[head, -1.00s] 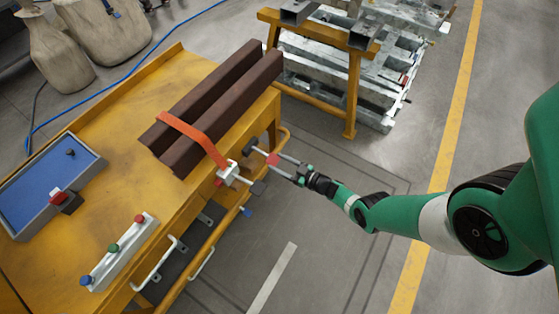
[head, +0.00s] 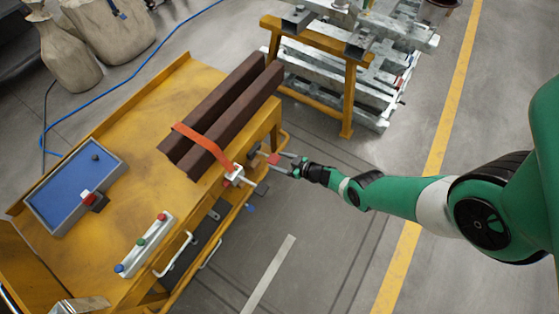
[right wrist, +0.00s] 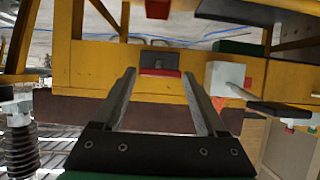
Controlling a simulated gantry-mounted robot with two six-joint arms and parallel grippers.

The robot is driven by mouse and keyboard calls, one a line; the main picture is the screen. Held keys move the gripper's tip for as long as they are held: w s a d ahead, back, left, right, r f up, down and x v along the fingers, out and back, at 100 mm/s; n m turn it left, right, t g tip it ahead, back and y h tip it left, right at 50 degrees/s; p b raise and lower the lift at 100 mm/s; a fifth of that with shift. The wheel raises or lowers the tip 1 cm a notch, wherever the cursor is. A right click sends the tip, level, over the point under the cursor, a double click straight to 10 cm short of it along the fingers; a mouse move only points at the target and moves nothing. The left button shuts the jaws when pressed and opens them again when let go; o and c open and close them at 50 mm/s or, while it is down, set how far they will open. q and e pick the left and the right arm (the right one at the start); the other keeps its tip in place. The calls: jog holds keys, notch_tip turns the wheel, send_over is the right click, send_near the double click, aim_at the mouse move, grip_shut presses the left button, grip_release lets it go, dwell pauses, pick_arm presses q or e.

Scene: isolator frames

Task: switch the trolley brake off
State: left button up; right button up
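The yellow trolley (head: 140,205) stands at the left in the head view. At its right end is a small dark part with a red face (head: 272,159), which may be the brake; I cannot tell for sure. My right gripper (head: 282,162) is level with it, fingers pointing at it. In the right wrist view my right gripper (right wrist: 160,78) is open, and a dark block with a red strip (right wrist: 160,63) shows between the fingertips. I cannot tell whether they touch it. My left gripper is in neither view.
Two brown beams (head: 232,108) lie on the trolley under an orange strap (head: 203,145). A white clamp with a dark lever (head: 234,176) sits close beside the gripper. A blue tray (head: 68,190) and a button box (head: 146,246) are nearer. A yellow-framed rack (head: 348,95) stands behind; floor at right is clear.

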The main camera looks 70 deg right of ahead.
jog(key=shift+o, duration=1)
jog(key=shift+s+r, duration=0.1)
jog(key=shift+r, duration=0.05)
jog(key=p+v, duration=0.8)
jog(key=v, duration=0.3)
jog(key=shift+s+a, duration=0.1)
